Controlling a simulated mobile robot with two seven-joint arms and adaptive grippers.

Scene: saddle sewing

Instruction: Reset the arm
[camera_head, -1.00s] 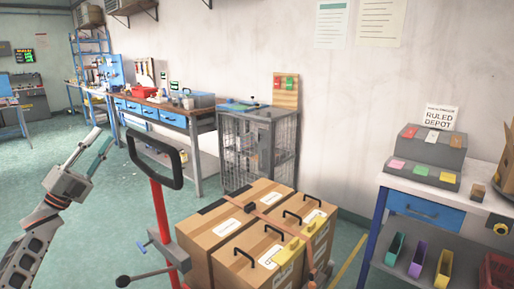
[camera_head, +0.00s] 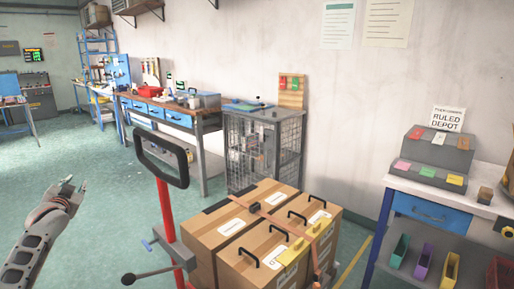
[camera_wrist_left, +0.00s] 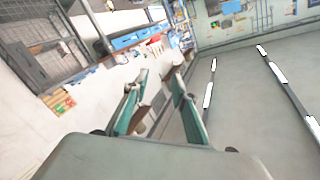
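My left gripper (camera_head: 76,184) is at the left of the head view, over the bare floor, with its arm coming up from the lower left corner. In the left wrist view its two teal fingers (camera_wrist_left: 160,74) stand apart with nothing between them. The gripper touches nothing that I can see. My right arm and gripper do not show in either view.
A red pallet-jack handle (camera_head: 163,165) stands right of my left gripper, beside strapped cardboard boxes (camera_head: 210,235). A wire cage (camera_head: 262,150) and a workbench (camera_head: 212,125) line the wall. A white-topped table (camera_head: 440,192) is at right. The left floor is clear.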

